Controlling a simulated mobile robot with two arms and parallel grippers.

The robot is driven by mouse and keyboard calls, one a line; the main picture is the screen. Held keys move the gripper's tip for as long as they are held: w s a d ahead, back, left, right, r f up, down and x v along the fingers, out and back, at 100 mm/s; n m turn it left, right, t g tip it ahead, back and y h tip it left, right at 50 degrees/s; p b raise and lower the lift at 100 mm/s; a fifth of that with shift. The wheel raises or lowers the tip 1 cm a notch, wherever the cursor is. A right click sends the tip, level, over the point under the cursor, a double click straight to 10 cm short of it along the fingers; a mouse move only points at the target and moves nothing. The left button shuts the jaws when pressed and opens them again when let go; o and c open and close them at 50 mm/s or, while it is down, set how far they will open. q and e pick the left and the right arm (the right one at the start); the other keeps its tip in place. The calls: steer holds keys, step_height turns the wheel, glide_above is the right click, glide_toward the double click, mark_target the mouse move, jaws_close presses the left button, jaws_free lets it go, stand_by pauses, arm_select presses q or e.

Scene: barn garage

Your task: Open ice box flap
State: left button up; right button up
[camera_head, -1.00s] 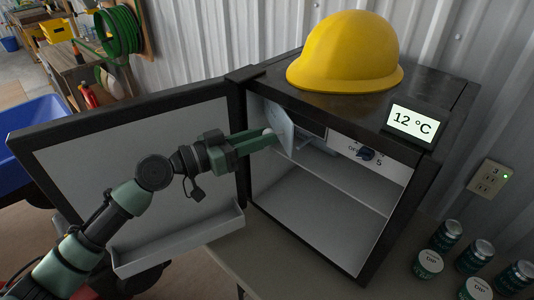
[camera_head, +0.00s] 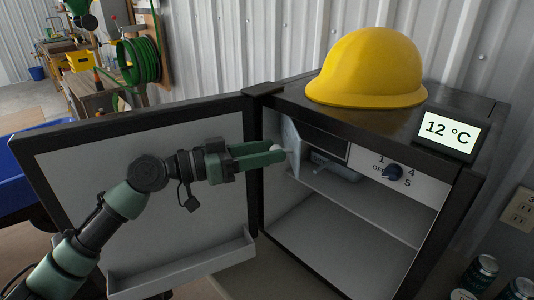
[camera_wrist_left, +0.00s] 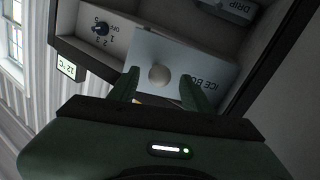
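The ice box flap (camera_head: 291,150) is a white panel inside the small fridge at its upper left. It stands swung out from the dark ice box compartment (camera_head: 325,144). In the left wrist view the flap (camera_wrist_left: 180,62) fills the middle, with "ICE BOX" lettering and a round pale knob (camera_wrist_left: 159,74). My left gripper (camera_head: 283,156) is at the flap's front face. Its two green fingers are apart, with the knob between or just beyond the tips and clear space on both sides. Contact cannot be told. My right gripper is not in view.
The fridge door (camera_head: 140,190) stands wide open at the left behind my left arm, with a door shelf (camera_head: 185,268). A yellow hard hat (camera_head: 368,70) and a 12 °C display (camera_head: 450,133) sit on top. A dial (camera_head: 393,172) is right of the compartment. Cans (camera_head: 480,272) stand lower right.

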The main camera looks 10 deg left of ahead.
arm_select(q)
steer(key=shift+f, duration=0.1)
steer(key=b+v, duration=0.3)
steer(key=v, duration=0.4)
steer(key=shift+s+a, duration=0.25)
steer(key=shift+a, duration=0.05)
